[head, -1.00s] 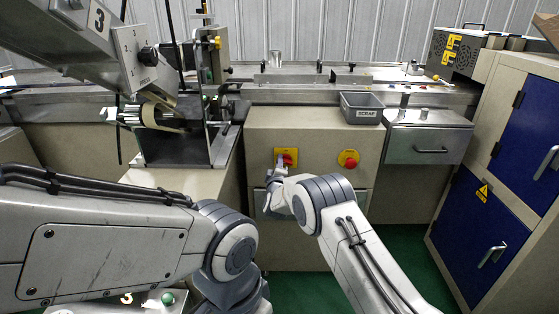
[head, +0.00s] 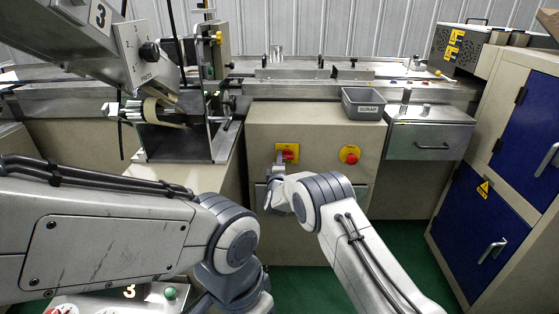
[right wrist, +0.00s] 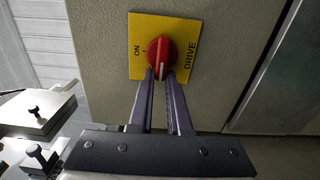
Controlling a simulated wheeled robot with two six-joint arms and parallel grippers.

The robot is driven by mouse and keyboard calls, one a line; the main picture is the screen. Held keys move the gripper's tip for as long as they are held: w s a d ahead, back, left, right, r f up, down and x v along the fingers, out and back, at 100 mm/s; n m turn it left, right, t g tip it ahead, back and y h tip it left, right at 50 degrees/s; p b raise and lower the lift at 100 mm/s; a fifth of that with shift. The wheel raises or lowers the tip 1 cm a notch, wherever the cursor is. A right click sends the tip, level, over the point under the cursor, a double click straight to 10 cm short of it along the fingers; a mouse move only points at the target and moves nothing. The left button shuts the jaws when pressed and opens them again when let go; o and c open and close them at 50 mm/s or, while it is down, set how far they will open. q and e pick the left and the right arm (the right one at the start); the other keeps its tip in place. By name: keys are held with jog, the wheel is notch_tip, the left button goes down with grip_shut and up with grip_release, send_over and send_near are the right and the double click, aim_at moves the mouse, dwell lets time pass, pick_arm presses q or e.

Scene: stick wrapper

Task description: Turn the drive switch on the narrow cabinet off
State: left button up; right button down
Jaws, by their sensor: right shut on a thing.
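The drive switch (head: 289,155) is a red rotary knob on a yellow plate on the front of the narrow beige cabinet (head: 321,132). In the right wrist view the knob (right wrist: 158,50) has a white mark pointing down between my fingers. The word ON and a tick are on the plate's left, and DRIVE is along its right edge. My right gripper (head: 280,160) is at the switch. In the right wrist view its fingers (right wrist: 162,76) are closed on the knob's lower part from both sides. My left arm crosses the lower left, and its gripper is out of view.
A red round button (head: 350,154) on a yellow disc is right of the switch. A grey SCRAP bin (head: 364,104) stands on top. A metal drawer (head: 430,142) and a blue-doored cabinet (head: 486,210) are at the right. A steel machine frame (head: 186,143) stands at the left.

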jog(key=c, duration=0.9)
grip_release()
jog(key=shift+o, duration=0.2)
jog(key=s+p, duration=0.1)
jog(key=s, duration=0.9)
jog(key=shift+s, duration=0.25)
jog(key=shift+a, duration=0.1)
